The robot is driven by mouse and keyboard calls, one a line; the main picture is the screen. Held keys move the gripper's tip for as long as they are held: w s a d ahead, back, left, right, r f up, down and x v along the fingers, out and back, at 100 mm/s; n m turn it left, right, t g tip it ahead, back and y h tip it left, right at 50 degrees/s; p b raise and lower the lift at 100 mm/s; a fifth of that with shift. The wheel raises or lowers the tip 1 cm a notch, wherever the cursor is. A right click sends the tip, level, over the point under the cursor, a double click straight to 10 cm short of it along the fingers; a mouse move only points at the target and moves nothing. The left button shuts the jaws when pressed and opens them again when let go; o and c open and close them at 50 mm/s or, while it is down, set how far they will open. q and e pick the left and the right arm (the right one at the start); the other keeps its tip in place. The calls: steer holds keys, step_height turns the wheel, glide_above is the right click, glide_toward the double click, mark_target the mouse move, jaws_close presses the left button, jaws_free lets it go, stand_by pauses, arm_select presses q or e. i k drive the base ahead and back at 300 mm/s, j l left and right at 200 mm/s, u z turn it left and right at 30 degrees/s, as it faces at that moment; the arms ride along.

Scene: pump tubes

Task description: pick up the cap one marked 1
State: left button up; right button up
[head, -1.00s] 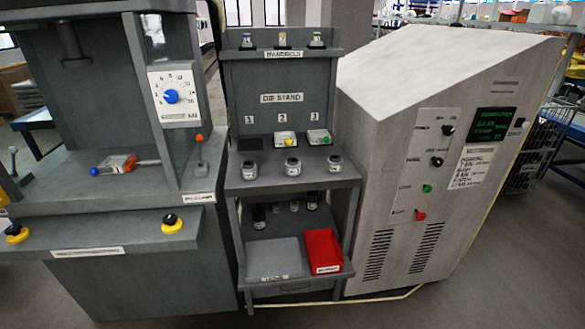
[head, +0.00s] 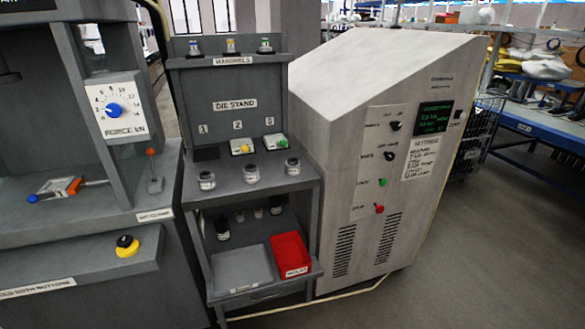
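Three small dark cylinders with pale labels stand in a row on the front shelf of the die stand: a left one (head: 206,181), a middle one (head: 251,174) and a right one (head: 292,167). They look like caps, but their marks are too small to read. The left one stands below the slot label 1 (head: 203,129). More small dark cylinders (head: 222,228) stand on the lower shelf, partly in shadow. Neither of my grippers is in view.
A grey tray (head: 243,268) and red bin (head: 291,256) are below. A press (head: 113,110) stands left, a control cabinet (head: 345,100) right.

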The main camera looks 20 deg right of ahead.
mark_target(250, 178)
steer(key=i+l+z, duration=0.1)
steer(key=i+z, duration=0.15)
steer(key=i, duration=0.4)
steer(key=i+z, duration=0.3)
steer(key=i, duration=0.3)
